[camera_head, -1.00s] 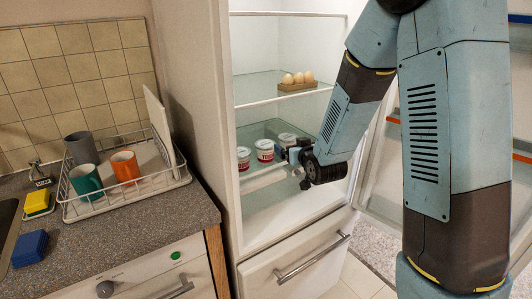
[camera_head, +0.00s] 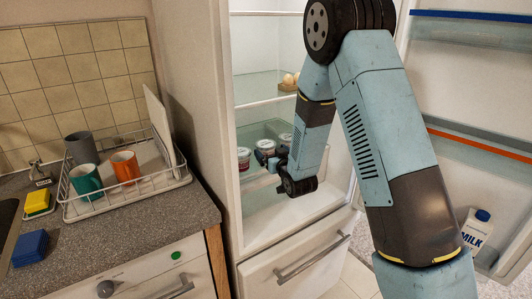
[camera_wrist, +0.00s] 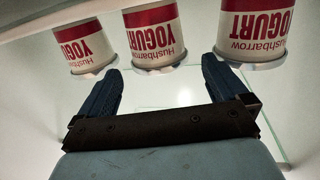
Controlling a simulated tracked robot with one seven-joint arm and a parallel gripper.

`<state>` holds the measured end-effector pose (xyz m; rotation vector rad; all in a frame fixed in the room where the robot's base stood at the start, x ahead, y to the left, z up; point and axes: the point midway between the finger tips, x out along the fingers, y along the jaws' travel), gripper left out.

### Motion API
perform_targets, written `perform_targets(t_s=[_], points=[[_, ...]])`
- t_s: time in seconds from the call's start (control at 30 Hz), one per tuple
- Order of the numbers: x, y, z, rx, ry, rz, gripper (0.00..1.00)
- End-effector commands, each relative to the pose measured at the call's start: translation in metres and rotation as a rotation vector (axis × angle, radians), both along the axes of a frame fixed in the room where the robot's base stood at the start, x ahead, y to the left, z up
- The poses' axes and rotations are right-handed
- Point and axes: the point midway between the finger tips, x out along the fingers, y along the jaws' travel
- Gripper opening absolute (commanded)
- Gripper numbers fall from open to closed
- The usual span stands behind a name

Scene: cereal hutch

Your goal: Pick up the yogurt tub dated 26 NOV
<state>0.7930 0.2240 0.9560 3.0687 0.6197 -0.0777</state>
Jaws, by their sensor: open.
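Three white and red yogurt tubs show upside down in the wrist view: a left one (camera_wrist: 82,45), a middle one (camera_wrist: 155,36) and a right one (camera_wrist: 254,32). No date can be read on any of them. In the head view a tub (camera_head: 243,157) stands on the fridge's glass shelf, with another (camera_head: 265,147) just behind my gripper and one more (camera_head: 286,139) partly hidden. My gripper (camera_wrist: 162,80) is open and empty, its fingers spread to either side of the middle tub. The fingertips are close to the tubs; I cannot tell whether they touch.
The open fridge has an egg carton (camera_head: 287,87) on the shelf above. A dish rack (camera_head: 125,190) with mugs, a yellow sponge (camera_head: 37,202) and a blue block (camera_head: 30,248) are on the counter at left.

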Motion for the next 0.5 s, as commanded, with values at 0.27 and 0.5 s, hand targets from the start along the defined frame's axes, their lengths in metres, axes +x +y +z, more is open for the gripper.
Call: perform_targets(t_s=[0.27,0.5], points=[[0.016,0.006,-0.001,0.000,0.000,0.000,1.00],[0.046,0.017,-0.005,-0.001,0.000,0.000,1.00]])
